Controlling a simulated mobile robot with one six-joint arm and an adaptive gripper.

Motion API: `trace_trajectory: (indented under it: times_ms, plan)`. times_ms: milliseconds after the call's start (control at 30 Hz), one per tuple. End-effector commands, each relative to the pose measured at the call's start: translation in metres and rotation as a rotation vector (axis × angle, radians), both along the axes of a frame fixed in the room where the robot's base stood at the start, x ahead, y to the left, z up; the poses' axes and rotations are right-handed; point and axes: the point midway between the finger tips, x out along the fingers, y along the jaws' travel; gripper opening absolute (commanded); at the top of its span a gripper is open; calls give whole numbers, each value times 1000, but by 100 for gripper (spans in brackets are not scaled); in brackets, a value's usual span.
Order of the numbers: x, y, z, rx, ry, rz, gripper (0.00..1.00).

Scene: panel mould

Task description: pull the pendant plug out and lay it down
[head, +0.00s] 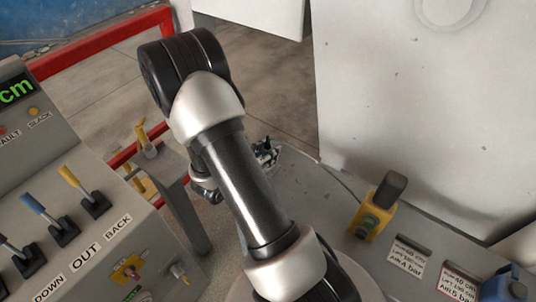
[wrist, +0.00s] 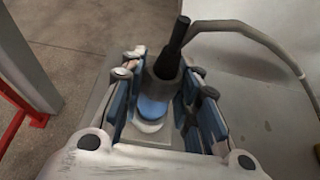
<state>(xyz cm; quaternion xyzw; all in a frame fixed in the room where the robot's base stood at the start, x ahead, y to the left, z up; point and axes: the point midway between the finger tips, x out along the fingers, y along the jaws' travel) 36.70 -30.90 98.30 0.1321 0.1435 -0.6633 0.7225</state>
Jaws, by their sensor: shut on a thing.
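In the wrist view, my gripper (wrist: 163,92) is shut with its blue pads on either side of a dark grey plug (wrist: 168,66). A black stem rises from the plug's far end. A blue round part and a pale round part show between the fingers on the near side; whether they belong to the plug or its socket I cannot tell. A grey cable (wrist: 252,33) arches from behind the plug to the right. In the head view, my gripper (head: 266,152) shows only partly behind my arm, and the plug cannot be made out there.
A console (head: 75,255) with several levers stands at the left of the head view. A yellow box (head: 371,222) with a black handle and two labels are at the right. A large pale panel (head: 425,120) stands behind. A red rail (head: 100,42) runs at the upper left.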

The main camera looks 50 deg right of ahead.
Motion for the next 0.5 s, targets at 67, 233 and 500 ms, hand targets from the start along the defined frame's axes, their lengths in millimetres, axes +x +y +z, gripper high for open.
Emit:
trace_trajectory:
  times_ms: [67,233,500]
  plan:
    - [0,0,6,0,0,0,0]
    - [0,0,15,0,0,0,0]
    - [0,0,28,0,0,0,0]
